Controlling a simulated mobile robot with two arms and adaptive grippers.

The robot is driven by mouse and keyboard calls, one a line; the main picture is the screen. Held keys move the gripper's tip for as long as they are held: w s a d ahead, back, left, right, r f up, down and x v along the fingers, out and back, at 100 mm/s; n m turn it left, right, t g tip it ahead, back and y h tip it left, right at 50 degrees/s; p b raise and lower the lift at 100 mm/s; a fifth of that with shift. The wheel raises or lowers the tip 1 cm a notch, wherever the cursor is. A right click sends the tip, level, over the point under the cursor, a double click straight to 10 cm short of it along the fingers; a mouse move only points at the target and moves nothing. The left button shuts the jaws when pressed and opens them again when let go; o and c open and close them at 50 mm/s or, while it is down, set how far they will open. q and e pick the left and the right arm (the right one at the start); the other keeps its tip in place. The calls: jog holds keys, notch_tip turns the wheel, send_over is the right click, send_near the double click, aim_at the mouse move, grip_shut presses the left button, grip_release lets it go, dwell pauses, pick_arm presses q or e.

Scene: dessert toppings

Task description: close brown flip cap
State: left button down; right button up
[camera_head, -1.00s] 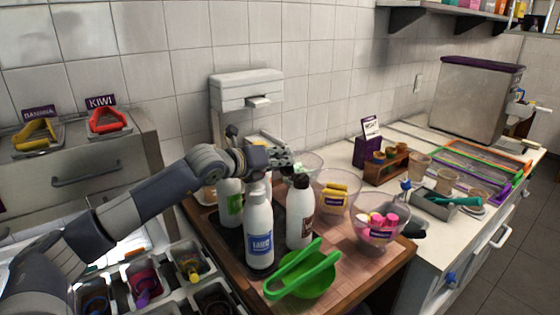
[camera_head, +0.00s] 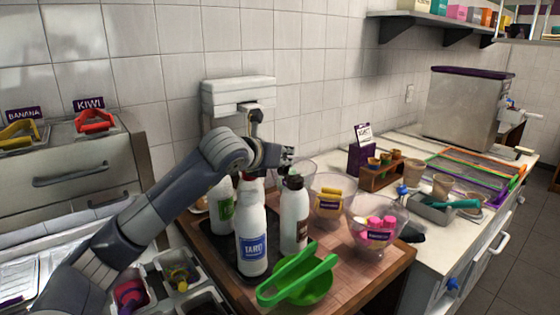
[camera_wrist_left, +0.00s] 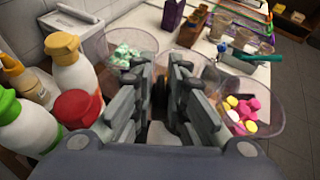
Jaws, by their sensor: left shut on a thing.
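The brown flip cap (camera_head: 294,182) tops a white bottle (camera_head: 294,222) standing upright on the wooden board. My left gripper (camera_head: 288,158) is right above this cap, fingers pointing away from the arm. In the left wrist view my left gripper (camera_wrist_left: 168,90) has its fingers close together, with a dark piece between them and a pale bottle surface below. The fingers hide most of the cap there, so whether its lid is fully down cannot be told. My right gripper is not in view.
Glass bowls of toppings (camera_head: 379,228) stand right of the bottle. Green tongs (camera_head: 300,278) lie at the board's front.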

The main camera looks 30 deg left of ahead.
pick_arm(q)
jog(key=shift+d, duration=0.1)
dwell(0.4)
jog(key=c, duration=1.6)
grip_release()
jog(key=v, duration=1.2)
jog(key=shift+d, duration=0.1)
